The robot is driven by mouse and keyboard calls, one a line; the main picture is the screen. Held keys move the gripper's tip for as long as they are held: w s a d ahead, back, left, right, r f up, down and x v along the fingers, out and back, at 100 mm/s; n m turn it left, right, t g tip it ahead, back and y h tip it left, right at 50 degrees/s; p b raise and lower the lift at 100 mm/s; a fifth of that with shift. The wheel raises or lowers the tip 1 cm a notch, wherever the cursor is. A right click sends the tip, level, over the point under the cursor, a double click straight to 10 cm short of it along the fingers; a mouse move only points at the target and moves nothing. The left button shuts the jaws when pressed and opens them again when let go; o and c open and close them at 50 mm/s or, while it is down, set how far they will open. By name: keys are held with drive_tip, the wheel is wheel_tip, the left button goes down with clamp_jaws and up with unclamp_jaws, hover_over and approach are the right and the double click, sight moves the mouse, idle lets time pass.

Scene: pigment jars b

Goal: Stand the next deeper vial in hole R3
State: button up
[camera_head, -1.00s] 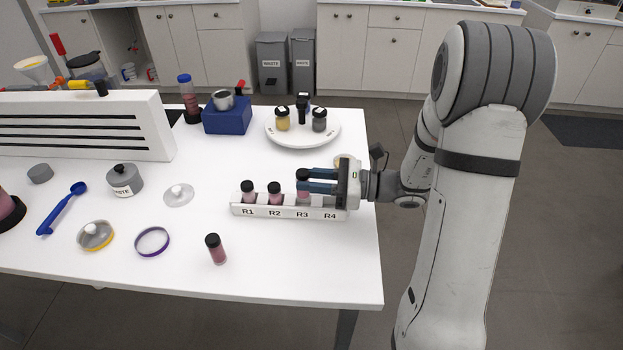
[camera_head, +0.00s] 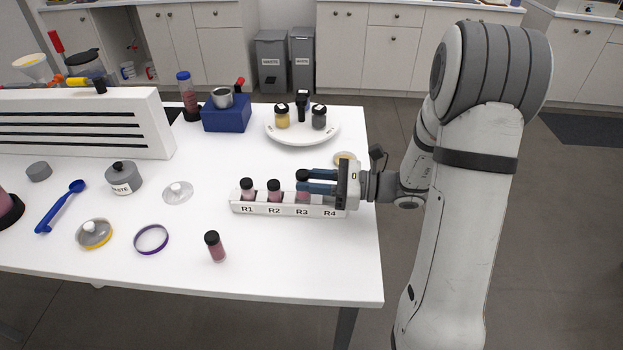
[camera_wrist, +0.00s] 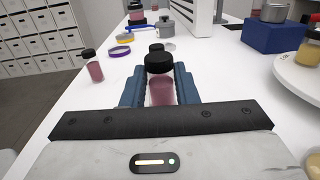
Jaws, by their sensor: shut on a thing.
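The white rack (camera_head: 262,209) marked R1 to R4 stands near the table's right side. Black-capped pink vials stand at R1 (camera_head: 247,188) and R2 (camera_head: 274,190). My gripper (camera_head: 308,181) is shut on a third black-capped pink vial (camera_wrist: 162,90) at the R3 position. The fingers hide much of it in the head view, so I cannot tell how deep it sits in the hole; it looks upright. Another black-capped vial (camera_head: 216,248), a deeper pink, stands on the table in front of the rack. It also shows in the wrist view (camera_wrist: 95,68).
A white round plate (camera_head: 302,135) with small jars stands behind the rack, beside a blue block (camera_head: 226,118). The table's front right is clear.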

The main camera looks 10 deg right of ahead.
drive_tip(key=shift+f+b, duration=0.3)
drive_tip(key=shift+f, duration=0.3)
drive_tip(key=o, duration=1)
drive_tip(key=shift+d, duration=0.1)
drive_tip(key=v, duration=0.7)
drive_tip(key=shift+s+d+b, duration=0.1)
drive_tip(key=shift+d+b, duration=0.2)
drive_tip(key=shift+d, duration=0.05)
